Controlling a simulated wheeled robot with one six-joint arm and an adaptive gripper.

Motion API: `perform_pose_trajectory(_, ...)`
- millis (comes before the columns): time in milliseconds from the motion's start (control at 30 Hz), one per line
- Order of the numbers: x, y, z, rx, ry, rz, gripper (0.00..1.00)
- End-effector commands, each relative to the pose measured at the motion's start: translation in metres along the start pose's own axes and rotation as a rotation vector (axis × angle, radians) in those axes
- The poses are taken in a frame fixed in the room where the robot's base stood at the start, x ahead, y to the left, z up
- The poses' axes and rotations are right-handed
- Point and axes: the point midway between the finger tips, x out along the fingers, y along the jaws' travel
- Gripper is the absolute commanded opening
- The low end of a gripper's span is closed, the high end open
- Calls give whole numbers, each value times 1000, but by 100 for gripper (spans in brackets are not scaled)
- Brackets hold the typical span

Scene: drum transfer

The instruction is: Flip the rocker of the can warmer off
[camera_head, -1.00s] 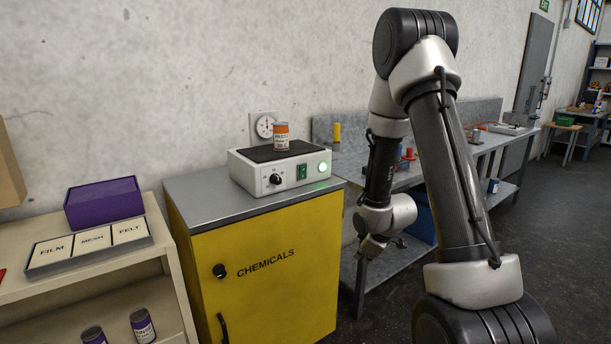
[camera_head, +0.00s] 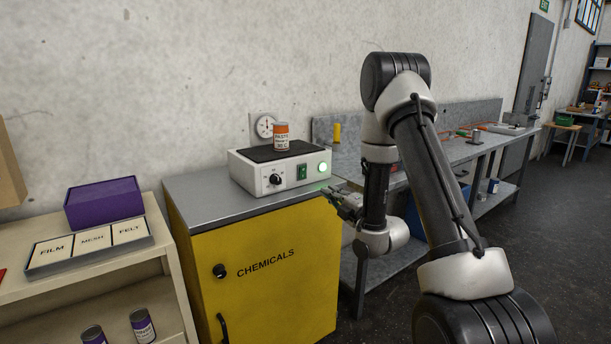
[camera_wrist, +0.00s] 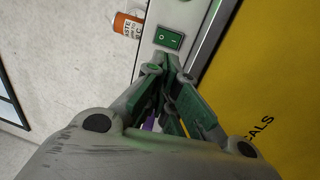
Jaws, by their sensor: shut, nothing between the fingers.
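The can warmer (camera_head: 248,176) is a white box with a dark top plate, standing on the yellow cabinet. Its green rocker (camera_head: 302,172) is on the front face, between a black knob (camera_head: 276,179) and a lit green lamp (camera_head: 323,166). An orange and white can (camera_head: 281,137) stands on the plate. In the wrist view the rocker (camera_wrist: 168,38) shows O and I marks, just beyond my fingertips. My gripper (camera_head: 333,193) is shut and empty, in front of the warmer's right end, apart from the rocker as far as I can tell. It also shows in the wrist view (camera_wrist: 165,72).
The yellow chemicals cabinet (camera_head: 270,285) has a grey top (camera_head: 205,202) under the warmer. A shelf unit (camera_head: 110,268) with a purple box (camera_head: 104,203) stands at left. A workbench (camera_head: 460,150) runs behind my arm. A gauge (camera_head: 265,125) hangs on the wall.

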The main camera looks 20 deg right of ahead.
Motion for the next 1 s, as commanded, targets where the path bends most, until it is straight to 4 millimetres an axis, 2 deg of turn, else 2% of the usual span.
perform_pose_trajectory(200, 2, 0, 0, 1, 0, -1, 0)
perform_pose_trajectory(367, 19, 0, 0, 1, 1, 1, 0)
perform_pose_trajectory(800, 109, 0, -1, 2, 1, 0, 0)
perform_pose_trajectory(1000, 133, 0, 0, 2, 0, -1, 0)
